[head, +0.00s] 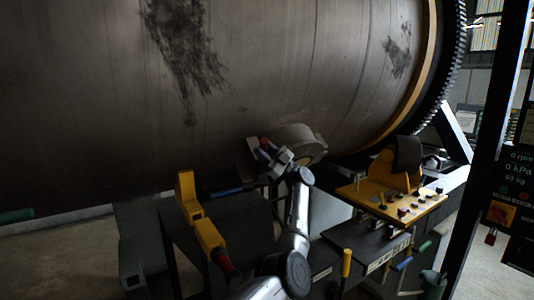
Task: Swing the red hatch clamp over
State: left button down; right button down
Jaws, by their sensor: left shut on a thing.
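My left gripper (273,154) is at the drum's lower side, at the end of my grey and white arm that rises from the bottom centre. It is shut on a small dark-red piece, which I take to be the red hatch clamp (264,146). The clamp sits at the left of a round hatch-like fitting (296,138) on the drum. The fingers and the arm's wrist hide much of the clamp, so its exact angle cannot be told. My right gripper is not in view.
The large scuffed drum (290,60) fills the top. A yellow lever (206,230) with a red end stands at left of my arm. A yellow control panel (390,200) is at right. A dark post (488,130) and display panel (514,185) bound the right side.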

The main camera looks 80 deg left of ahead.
pick_arm(q)
jog(key=shift+w, duration=0.25)
dwell(0.3)
jog(key=c, duration=0.9)
grip_release()
jog(key=shift+o, duration=0.2)
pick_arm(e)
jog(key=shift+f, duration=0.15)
